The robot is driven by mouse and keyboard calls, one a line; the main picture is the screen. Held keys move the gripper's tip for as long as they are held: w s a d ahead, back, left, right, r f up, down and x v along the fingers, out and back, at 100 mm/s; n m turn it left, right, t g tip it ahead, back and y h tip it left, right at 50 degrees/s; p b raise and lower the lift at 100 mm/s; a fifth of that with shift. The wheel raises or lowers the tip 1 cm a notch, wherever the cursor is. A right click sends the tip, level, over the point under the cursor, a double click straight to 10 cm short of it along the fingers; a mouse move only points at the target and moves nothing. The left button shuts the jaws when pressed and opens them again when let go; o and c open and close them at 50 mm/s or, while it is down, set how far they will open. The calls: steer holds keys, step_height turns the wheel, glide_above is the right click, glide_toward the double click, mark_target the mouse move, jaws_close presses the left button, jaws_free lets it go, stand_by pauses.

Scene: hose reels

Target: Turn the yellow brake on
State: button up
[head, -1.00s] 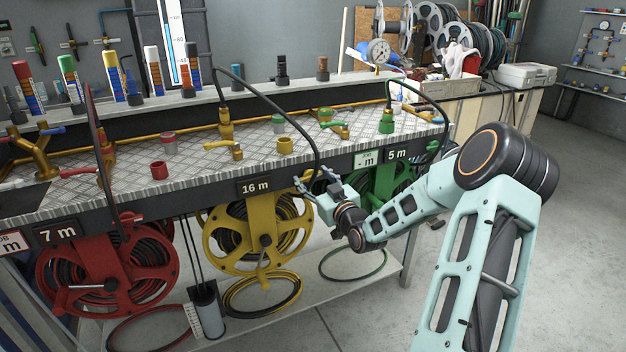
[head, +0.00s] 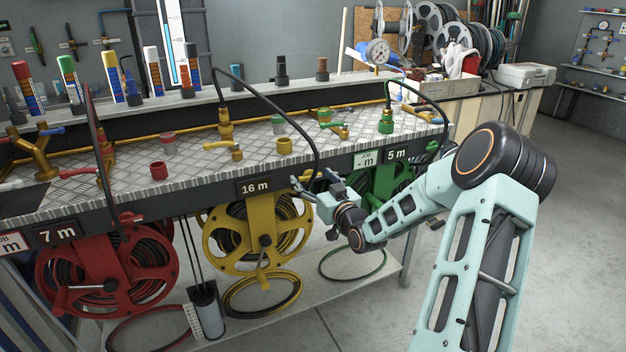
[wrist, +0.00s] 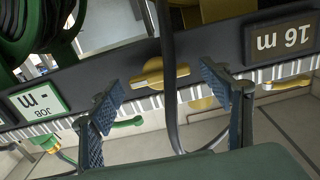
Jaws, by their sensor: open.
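The yellow brake (wrist: 150,76) is a small knob with a bar on the dark front rail of the bench, seen in the wrist view. Its bar lies roughly along the rail. My gripper (wrist: 160,96) is open, with one finger on each side of the brake and apart from it. The yellow reel (head: 228,238) hangs below the rail, left of my gripper.
A black hose (wrist: 168,45) runs past the brake, between my fingers in the wrist view. The green reel (head: 378,182) is behind and right of my gripper. The red reel (head: 95,262) is far left. Open floor (head: 375,315) lies in front of the bench.

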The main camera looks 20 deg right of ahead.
steer(key=s, duration=1.2)
steer(key=shift+d, duration=0.2)
